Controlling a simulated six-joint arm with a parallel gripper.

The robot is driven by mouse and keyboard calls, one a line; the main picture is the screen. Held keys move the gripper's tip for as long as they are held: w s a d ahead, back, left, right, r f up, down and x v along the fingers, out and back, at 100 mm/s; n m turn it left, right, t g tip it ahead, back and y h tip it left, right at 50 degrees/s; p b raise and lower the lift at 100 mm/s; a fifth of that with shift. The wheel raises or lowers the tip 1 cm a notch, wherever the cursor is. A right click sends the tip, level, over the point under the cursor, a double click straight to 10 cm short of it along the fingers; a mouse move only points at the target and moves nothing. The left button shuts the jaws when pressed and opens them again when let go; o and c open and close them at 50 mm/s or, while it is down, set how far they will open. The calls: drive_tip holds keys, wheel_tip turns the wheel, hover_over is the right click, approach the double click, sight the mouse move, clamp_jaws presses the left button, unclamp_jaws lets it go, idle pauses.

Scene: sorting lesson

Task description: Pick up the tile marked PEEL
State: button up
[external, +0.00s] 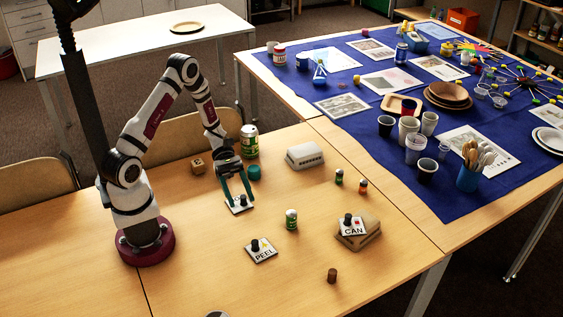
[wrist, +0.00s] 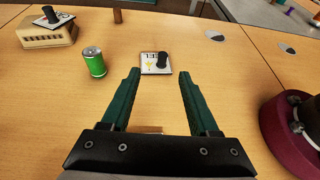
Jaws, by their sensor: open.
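The PEEL tile (external: 261,256) lies flat on the wooden table, a white square with a black knob. In the wrist view, I take the tile (wrist: 150,69) just beyond the fingertips for it; its lettering is hard to read there. My gripper (external: 242,206) is open and empty, with teal fingers pointing down. In the wrist view its fingertips (wrist: 158,74) straddle the line to the tile, apart from it. Another knobbed tile (external: 236,209) shows between the fingers in the external view; its marking is unreadable. The CAN tile (external: 353,229) lies on a tan block.
A small green can (external: 291,221) stands right of the PEEL tile, also in the wrist view (wrist: 96,65). A brown cylinder (external: 332,276) stands nearer the front. A larger can (external: 249,141) and a wooden cube (external: 198,166) are behind. Table around PEEL is clear.

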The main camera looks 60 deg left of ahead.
sight(254, 240)
drive_tip(key=x, duration=0.9)
drive_tip(key=f+x, duration=0.1)
drive_tip(key=x, duration=0.4)
drive_tip(key=shift+s+f, duration=0.25)
drive_tip(key=shift+s, duration=0.1)
clamp_jaws()
